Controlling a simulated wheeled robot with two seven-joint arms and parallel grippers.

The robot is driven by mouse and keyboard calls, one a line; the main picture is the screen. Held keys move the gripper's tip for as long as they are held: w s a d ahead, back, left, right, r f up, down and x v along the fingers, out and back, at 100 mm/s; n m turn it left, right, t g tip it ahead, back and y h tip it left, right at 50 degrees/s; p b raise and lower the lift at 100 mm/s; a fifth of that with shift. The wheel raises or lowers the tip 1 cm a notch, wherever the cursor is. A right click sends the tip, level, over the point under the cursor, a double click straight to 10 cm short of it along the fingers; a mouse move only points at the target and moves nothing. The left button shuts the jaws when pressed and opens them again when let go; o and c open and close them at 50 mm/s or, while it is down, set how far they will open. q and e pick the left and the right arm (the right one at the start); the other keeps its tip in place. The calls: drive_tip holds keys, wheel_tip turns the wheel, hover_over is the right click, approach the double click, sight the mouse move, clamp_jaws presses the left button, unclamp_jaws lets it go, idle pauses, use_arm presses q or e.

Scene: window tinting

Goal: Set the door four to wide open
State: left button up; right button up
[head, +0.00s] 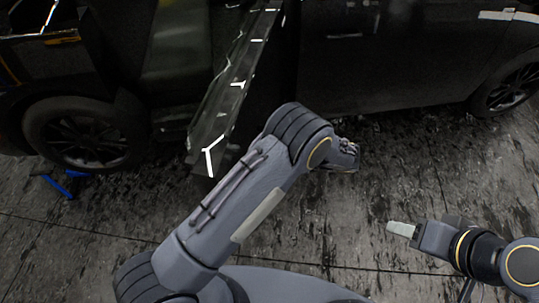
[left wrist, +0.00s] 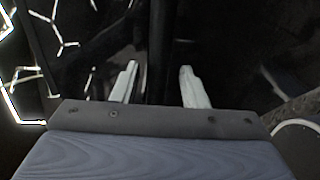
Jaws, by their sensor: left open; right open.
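A black car door (head: 228,95) stands ajar from the dark car in the middle of the head view, seen nearly edge-on, with bright reflections along it. Whether this is door four I cannot tell. My left arm reaches up just right of it, and the arm's own links hide the left fingers there. In the left wrist view my left gripper (left wrist: 160,88) has its two pale fingers apart, with a dark upright edge behind or between them; contact is unclear. My right gripper (head: 401,229) is low at the right, over the floor, away from the door.
The dark car body (head: 400,55) fills the back, with a front or rear wheel (head: 85,132) at left and another wheel (head: 512,88) at right. A blue object (head: 62,183) lies by the left wheel. The grey, marked floor (head: 390,180) is clear at right.

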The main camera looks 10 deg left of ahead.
use_arm(q)
drive_tip(key=b+v, duration=0.1)
drive_tip(key=v, duration=0.6)
drive_tip(key=shift+d, duration=0.1)
